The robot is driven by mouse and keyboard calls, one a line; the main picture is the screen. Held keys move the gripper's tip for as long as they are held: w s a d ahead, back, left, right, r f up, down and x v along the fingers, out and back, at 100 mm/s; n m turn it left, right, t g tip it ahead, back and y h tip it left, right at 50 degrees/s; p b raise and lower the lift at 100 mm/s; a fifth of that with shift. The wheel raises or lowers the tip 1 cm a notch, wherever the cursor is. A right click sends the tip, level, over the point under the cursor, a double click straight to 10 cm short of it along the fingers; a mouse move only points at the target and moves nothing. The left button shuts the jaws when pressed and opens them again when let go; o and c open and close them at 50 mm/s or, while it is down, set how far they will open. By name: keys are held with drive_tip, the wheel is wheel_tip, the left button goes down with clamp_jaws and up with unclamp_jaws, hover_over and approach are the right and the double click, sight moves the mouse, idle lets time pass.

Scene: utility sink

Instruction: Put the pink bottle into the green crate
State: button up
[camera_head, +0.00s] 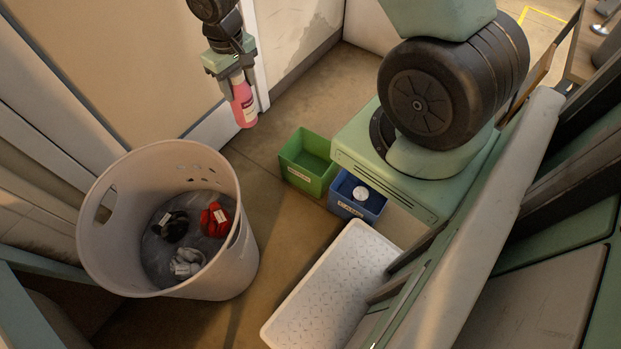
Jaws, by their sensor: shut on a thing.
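The pink bottle (243,103) hangs upright, slightly tilted, in my gripper (236,78) at the upper left of the head view. The gripper is shut on the bottle's upper part, and its fingers hide some of it. The green crate (295,176) stands on the floor near the middle of the view. It has a pale label on its front and looks empty. The bottle is held above and to the left of the crate in the picture, apart from it.
A blue crate (345,211) with a round white thing (360,193) inside stands beside the green crate. A large pale bin (245,262) at left holds red, black and whitish items. A white textured tray (330,285) lies in front. Brown floor is clear between bin and crates.

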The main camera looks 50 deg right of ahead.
drive_tip(key=w+d+f+n+b, duration=0.1)
drive_tip(key=w+d+f+b, duration=0.15)
drive_tip(key=f+b, duration=1.55)
drive_tip(key=w+d+f+n+b, duration=0.1)
drive_tip(key=w+f+b, duration=0.2)
drive_tip(key=f+b, duration=1.45)
drive_tip(key=s+d+f+n+p, duration=0.25)
drive_tip(key=d+n, duration=0.35)
drive_tip(key=d, duration=0.3)
drive_tip(key=s+d+f+n+p, duration=0.1)
drive_tip(key=s+d+n, duration=0.3)
drive_tip(key=d+n, duration=0.4)
drive_tip(key=s+d+f+b, duration=0.1)
drive_tip(key=f+b, duration=0.8)
drive_tip(key=f, duration=0.2)
drive_tip(key=s+d+f+n+b, duration=0.1)
drive_tip(key=d+f+b, duration=0.1)
drive_tip(key=f+b, duration=0.8)
wheel_tip(320, 180, down, 2)
drive_tip(key=shift+d+f, duration=0.15)
drive_tip(key=shift+f, duration=0.1)
drive_tip(key=shift+s, duration=0.1)
